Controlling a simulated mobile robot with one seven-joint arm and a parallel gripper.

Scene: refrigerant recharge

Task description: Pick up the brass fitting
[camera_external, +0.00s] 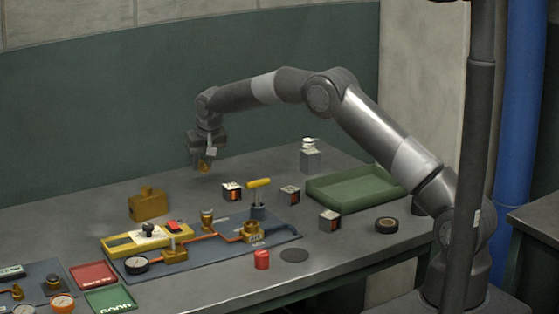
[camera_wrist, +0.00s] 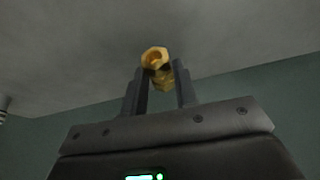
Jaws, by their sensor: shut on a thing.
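The brass fitting (camera_wrist: 156,60) is a gold-coloured, hollow piece at the fingertips in the wrist view. My gripper (camera_wrist: 165,84) is shut on it, with one dark finger on either side. In the external view the fitting (camera_external: 204,166) hangs under my gripper (camera_external: 206,158). It appears held above the back of the grey table, clear of the other items; the exact height is hard to tell.
A brass-coloured block (camera_external: 148,205) stands to the left. Small dark boxes (camera_external: 231,192) stand nearby. A green tray (camera_external: 357,187) is empty at the right.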

